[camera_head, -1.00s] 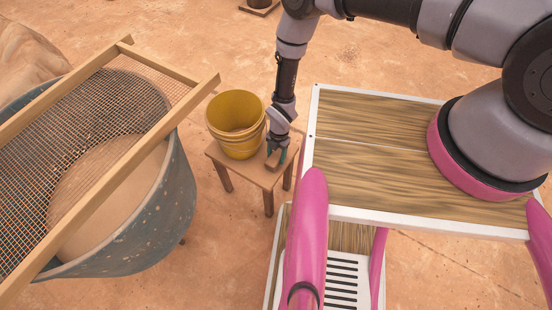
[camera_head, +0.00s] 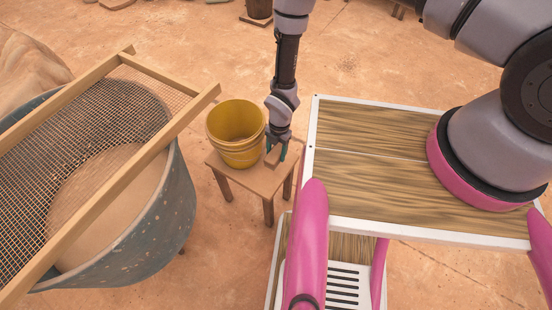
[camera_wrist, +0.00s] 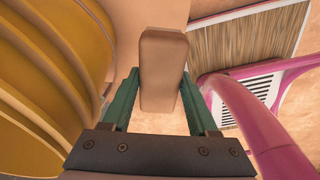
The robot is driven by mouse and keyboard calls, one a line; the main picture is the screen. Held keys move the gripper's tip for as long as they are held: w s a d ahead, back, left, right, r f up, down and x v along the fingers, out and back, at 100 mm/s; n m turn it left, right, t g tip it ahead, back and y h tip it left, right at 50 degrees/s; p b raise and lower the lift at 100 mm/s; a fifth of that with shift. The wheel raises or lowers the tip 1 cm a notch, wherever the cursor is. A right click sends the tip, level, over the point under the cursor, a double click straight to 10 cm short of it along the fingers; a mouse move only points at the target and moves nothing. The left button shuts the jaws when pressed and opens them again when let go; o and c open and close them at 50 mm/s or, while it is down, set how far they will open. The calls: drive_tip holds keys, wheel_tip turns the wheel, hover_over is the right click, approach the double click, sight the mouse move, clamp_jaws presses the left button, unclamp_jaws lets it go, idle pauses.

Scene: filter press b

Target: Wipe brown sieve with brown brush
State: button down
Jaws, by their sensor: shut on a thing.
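The brown sieve (camera_head: 170,133) is a wooden frame with wire mesh, lying across the top of a large grey tub at the left of the head view. The brown brush (camera_wrist: 162,70) is a plain brown block between the green fingers of my gripper (camera_wrist: 158,98) in the wrist view. It also shows small in the head view (camera_head: 273,157), at the right side of a small wooden stool. My gripper (camera_head: 277,151) is shut on the brush, pointing down, right at the stool top. The brush's underside and any bristles are hidden.
A yellow bucket (camera_head: 237,148) stands on the stool (camera_head: 257,181) just left of my gripper. The large grey tub (camera_head: 165,215) stands further left, with open ground between. My own wood-topped base is close on the right.

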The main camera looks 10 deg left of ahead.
drive_tip(key=shift+r, duration=0.4)
